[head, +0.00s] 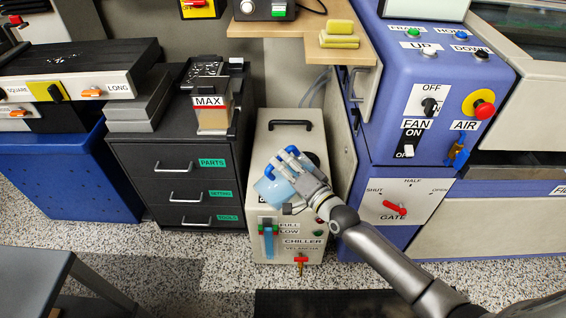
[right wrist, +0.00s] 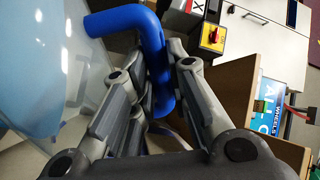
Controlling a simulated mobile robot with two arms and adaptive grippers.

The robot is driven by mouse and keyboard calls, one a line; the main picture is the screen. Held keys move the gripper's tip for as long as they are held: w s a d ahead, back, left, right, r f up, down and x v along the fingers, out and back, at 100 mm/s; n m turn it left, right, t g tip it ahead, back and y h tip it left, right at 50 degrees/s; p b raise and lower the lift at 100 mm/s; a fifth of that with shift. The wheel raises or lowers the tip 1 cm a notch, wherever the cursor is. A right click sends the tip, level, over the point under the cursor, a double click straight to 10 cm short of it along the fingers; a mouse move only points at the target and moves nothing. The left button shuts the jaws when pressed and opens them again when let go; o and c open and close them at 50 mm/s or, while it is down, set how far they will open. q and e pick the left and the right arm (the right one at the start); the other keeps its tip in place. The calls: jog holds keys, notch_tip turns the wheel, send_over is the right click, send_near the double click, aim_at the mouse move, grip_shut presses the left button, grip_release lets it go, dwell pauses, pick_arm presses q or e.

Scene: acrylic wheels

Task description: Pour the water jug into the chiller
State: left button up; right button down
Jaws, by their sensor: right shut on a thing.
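The chiller (head: 262,152) is a pale box on the floor with a black carry handle on top. A dark round spot (head: 313,158) shows on its top, partly behind my gripper. Its front has a gauge (head: 269,243) with blue in it beside FULL and LOW labels, and a red tap. The water jug (head: 271,190) is pale blue and clear, with a blue handle (right wrist: 152,45). My right gripper (head: 293,172) is shut on that handle, holding the jug over the chiller's front top. The jug looks tilted; I see no stream. My left gripper is out of view.
A dark drawer cabinet (head: 180,155) with a MAX container (head: 212,118) stands left of the chiller. A blue machine (head: 400,150) with a red gate lever stands close on the right. A wooden shelf (head: 300,25) with yellow sponges overhangs behind.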

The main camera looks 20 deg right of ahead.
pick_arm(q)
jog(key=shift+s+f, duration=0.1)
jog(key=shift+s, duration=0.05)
pick_arm(e)
jog(key=shift+r, duration=0.2)
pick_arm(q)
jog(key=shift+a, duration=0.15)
pick_arm(e)
jog(key=shift+w+d+f, duration=0.1)
jog(key=shift+d, duration=0.05)
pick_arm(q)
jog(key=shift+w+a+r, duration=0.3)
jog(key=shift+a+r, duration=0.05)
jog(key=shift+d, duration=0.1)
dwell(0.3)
